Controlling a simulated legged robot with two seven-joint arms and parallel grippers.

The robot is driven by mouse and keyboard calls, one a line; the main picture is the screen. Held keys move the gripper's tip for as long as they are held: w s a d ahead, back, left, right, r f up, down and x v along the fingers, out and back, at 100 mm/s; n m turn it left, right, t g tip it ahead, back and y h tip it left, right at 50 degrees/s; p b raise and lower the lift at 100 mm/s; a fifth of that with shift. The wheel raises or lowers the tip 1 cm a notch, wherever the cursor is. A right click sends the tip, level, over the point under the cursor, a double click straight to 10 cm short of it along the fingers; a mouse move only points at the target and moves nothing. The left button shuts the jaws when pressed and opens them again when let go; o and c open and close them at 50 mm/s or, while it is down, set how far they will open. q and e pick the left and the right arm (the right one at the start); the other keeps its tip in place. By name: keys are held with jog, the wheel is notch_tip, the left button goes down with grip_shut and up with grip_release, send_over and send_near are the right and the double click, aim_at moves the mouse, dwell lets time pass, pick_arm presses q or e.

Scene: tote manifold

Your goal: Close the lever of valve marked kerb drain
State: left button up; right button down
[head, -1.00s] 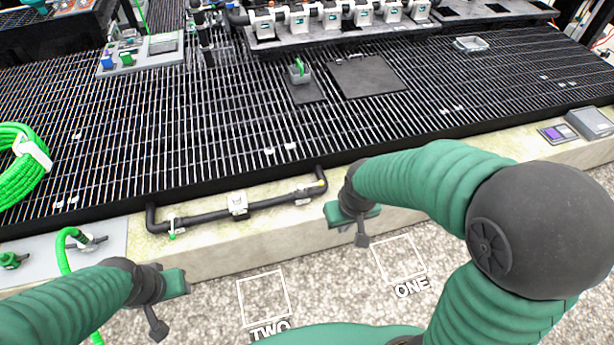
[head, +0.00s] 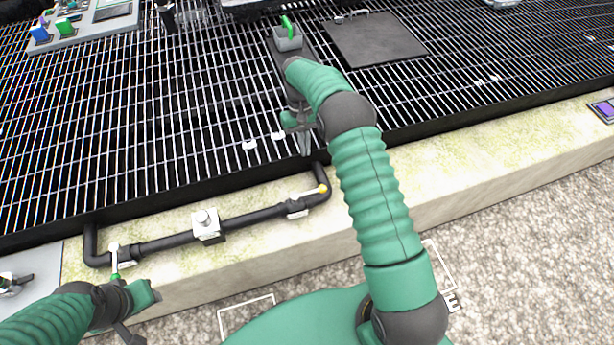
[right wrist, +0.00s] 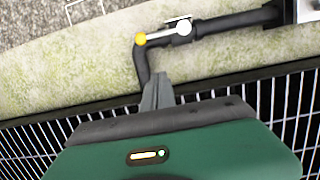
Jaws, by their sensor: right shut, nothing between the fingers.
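A black pipe (head: 255,217) runs along the pale kerb. At its right end is a valve (head: 297,207) with a white lever (head: 309,193) tipped yellow, lying roughly along the pipe. It also shows in the right wrist view, with its yellow tip (right wrist: 140,39). At the left end a white lever tipped green (head: 115,262) points across the pipe. I cannot read any valve marking. My right gripper (head: 305,150) is shut and empty, just beyond the pipe's right bend; its fingertips (right wrist: 158,78) appear near the bend. My left gripper (head: 143,316) is low left, its jaws unclear.
A white boxy fitting (head: 207,225) sits mid-pipe. Behind the kerb lies a black grating (head: 180,130) with a dark plate (head: 375,40) and a grey block with a green handle (head: 287,37).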

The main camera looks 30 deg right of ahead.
aim_at(308, 193)
jog(key=s+a+f+b, duration=0.1)
jog(key=s+f+b, duration=0.3)
jog(key=f, duration=0.5)
jog(key=shift+s+f, duration=0.2)
jog(key=shift+s, duration=0.65)
jog(key=shift+d, duration=0.1)
